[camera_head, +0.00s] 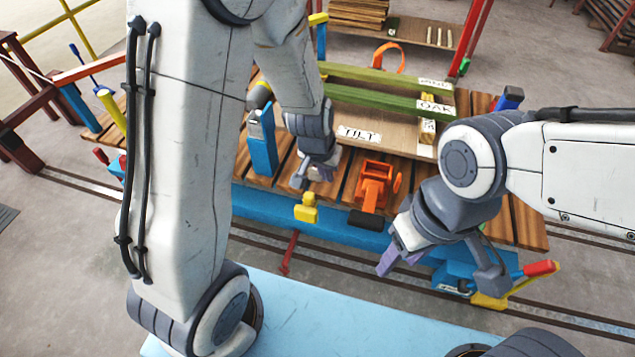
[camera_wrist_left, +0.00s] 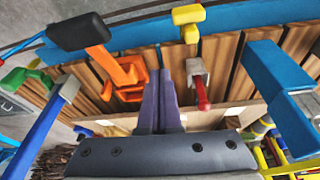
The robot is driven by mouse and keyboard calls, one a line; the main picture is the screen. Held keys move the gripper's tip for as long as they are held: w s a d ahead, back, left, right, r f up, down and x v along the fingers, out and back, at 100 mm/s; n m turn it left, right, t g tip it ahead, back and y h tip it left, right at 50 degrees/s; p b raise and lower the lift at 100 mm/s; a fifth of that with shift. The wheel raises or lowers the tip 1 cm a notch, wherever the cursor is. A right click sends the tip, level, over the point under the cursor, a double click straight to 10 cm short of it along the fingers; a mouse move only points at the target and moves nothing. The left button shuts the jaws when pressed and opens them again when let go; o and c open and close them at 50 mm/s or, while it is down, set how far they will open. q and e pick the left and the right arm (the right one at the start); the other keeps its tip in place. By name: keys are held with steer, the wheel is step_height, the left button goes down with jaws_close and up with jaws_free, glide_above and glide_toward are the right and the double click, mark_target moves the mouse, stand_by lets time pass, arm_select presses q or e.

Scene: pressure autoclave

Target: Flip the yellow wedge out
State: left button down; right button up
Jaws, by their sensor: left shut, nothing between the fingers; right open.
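A small yellow piece (camera_head: 306,209), which looks like the wedge, sits at the front edge of the slatted deck by the blue beam. It also shows at the top of the left wrist view (camera_wrist_left: 188,15). My left gripper (camera_head: 299,181) is just behind it over the slats, apart from it. Its purple fingers (camera_wrist_left: 160,82) are shut with nothing between them, pointing toward the deck's front edge. My right gripper (camera_head: 396,262) is open and empty in front of the deck, to the right of the yellow piece.
An orange bracket (camera_head: 373,187) with a black-ended handle (camera_head: 369,220) stands right of my left gripper. A blue post (camera_head: 262,140) stands to its left. A grey part with a red rod (camera_wrist_left: 201,90) is beside the left fingers. Green beams (camera_head: 390,98) and a TILT label (camera_head: 359,134) lie behind.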

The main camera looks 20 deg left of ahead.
arm_select(q)
steer(key=n, duration=0.1)
glide_above(308, 207)
steer(key=w, duration=0.1)
step_height(308, 207, down, 5)
steer(key=shift+w+d+r+t+y+b, duration=0.1)
steer(key=shift+d+t+y+b, duration=0.2)
steer(key=shift+y, duration=0.1)
steer(key=b+x, duration=0.4)
steer(key=x, duration=0.5)
steer(key=shift+w+f, duration=0.2)
steer(key=shift+f, duration=0.25)
steer(key=shift+s+d, duration=0.1)
steer(key=shift+d, duration=0.05)
